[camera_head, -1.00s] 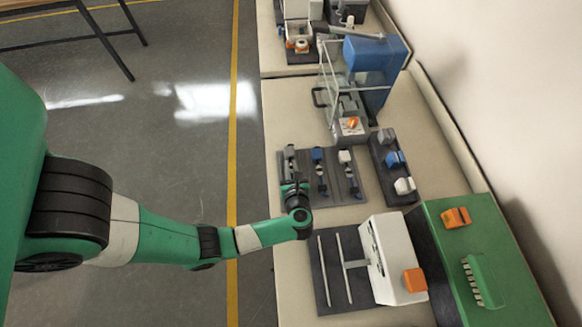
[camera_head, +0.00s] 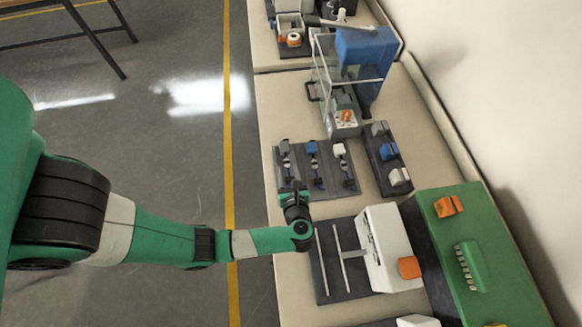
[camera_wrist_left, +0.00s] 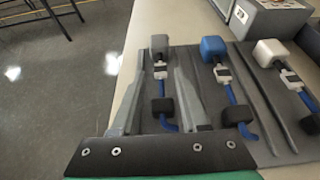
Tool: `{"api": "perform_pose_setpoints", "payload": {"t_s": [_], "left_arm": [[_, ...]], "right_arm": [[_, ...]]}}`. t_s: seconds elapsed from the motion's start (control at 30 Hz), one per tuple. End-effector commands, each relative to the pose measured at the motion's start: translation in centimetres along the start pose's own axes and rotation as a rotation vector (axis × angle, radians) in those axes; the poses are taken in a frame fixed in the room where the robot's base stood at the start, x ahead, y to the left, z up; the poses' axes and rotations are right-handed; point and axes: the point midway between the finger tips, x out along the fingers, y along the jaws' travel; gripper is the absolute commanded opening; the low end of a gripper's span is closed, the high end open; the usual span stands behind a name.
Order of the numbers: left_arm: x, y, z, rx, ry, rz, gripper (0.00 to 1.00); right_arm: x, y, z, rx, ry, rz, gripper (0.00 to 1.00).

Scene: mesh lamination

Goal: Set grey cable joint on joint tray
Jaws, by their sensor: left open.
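The grey cable joint (camera_head: 284,148) lies on a dark grey ribbed tray (camera_head: 328,170), beside a blue one (camera_head: 312,150) and a white one (camera_head: 340,150). In the left wrist view the grey cable joint (camera_wrist_left: 159,46) has a grey head, a blue cable and a black block at its near end. My left gripper (camera_head: 291,186) is over the near left edge of this tray. In the left wrist view its open fingers (camera_wrist_left: 161,62) point along both sides of the grey joint, with nothing gripped. I cannot tell its height over the joint. My right gripper is not in view.
A dark rack (camera_head: 377,135) with grey, blue and white blocks stands right of the tray. A white machine (camera_head: 388,245) and a green unit (camera_head: 475,255) stand nearer. A blue glass-fronted machine (camera_head: 362,55) stands beyond. The table (camera_head: 270,110) has a clear left strip.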

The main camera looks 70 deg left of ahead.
Motion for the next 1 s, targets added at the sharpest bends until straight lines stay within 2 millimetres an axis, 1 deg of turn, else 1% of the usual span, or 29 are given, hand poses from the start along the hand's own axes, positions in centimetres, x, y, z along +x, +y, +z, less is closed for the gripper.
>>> {"api": "perform_pose_setpoints", "payload": {"t_s": [0.03,0.1,0.2,0.3,0.43,0.73,0.8,0.87,0.9,0.97,1.0], "left_arm": [[-1.5,-0.1,0.2,0.002,0.000,-0.008,0.44],[-3.1,-0.1,0.1,0.002,0.000,-0.007,0.44],[-5.0,-0.1,0.1,0.001,0.000,-0.005,0.44],[-6.1,-0.1,0.1,-0.001,0.000,-0.003,0.44],[-6.7,0.0,0.0,-0.001,0.000,-0.001,0.44],[-6.6,0.0,0.0,-0.001,0.000,0.000,0.44],[-6.7,-0.4,0.3,-0.004,-0.006,-0.012,0.44],[-6.8,-1.7,1.4,-0.012,-0.026,-0.050,0.44],[-7.1,-3.1,2.7,-0.019,-0.052,-0.094,0.44],[-8.0,-6.0,5.8,-0.034,-0.119,-0.187,0.44],[-8.9,-8.3,8.7,-0.041,-0.186,-0.261,0.44]], "right_arm": [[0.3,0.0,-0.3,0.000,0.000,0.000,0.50],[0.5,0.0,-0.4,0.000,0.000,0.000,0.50],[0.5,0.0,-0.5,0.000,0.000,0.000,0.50],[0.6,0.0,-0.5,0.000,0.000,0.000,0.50],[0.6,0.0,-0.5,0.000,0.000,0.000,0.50],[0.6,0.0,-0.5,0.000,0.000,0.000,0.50],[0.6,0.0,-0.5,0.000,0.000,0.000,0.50],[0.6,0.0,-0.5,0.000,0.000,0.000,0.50],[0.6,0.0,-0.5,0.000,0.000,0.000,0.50],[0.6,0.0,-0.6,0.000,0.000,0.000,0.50],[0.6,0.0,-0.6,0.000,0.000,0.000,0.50]]}}
